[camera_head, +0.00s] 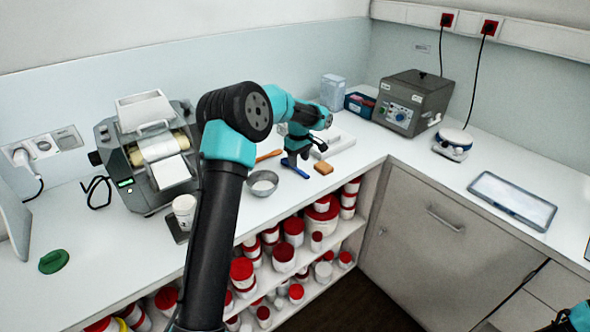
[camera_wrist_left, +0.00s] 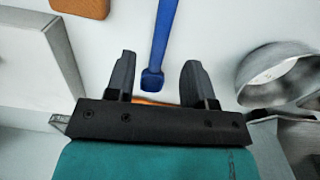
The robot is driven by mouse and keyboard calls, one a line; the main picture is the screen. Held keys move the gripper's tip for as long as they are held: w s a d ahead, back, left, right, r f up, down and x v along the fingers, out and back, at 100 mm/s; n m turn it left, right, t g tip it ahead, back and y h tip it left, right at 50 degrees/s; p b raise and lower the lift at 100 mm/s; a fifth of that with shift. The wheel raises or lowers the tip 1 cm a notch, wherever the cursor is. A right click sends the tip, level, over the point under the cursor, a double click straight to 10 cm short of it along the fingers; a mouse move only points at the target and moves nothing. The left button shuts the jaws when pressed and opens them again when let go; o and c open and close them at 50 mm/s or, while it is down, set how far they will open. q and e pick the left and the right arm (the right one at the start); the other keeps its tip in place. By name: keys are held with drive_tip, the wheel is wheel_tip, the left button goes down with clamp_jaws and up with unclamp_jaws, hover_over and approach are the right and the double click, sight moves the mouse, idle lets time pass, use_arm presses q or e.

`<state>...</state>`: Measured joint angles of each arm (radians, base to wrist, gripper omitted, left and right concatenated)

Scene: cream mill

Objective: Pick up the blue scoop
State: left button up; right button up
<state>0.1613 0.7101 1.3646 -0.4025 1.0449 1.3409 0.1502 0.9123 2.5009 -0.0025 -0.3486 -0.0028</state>
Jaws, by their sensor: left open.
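The blue scoop (camera_head: 296,170) lies on the white counter, just below my left gripper (camera_head: 292,158) in the head view. In the left wrist view, its blue handle (camera_wrist_left: 164,38) runs down from the top edge, and the handle's end lies between the two fingers of my left gripper (camera_wrist_left: 155,72). The gripper is open, with a gap on both sides of the handle. The scoop's other end is out of the wrist view. My right gripper is not in view.
A metal bowl (camera_head: 263,184) stands close to the left, also in the wrist view (camera_wrist_left: 275,75). A brown sponge-like block (camera_head: 323,168) lies to the right. An orange-handled tool (camera_head: 268,155) lies behind. A grey roller mill (camera_head: 155,150) stands further left.

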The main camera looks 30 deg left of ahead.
sight(298, 169)
use_arm(q)
wheel_tip(298, 169, down, 4)
drive_tip(key=shift+a+f, duration=0.1)
drive_tip(key=shift+f, duration=0.05)
idle(0.5)
clamp_jaws()
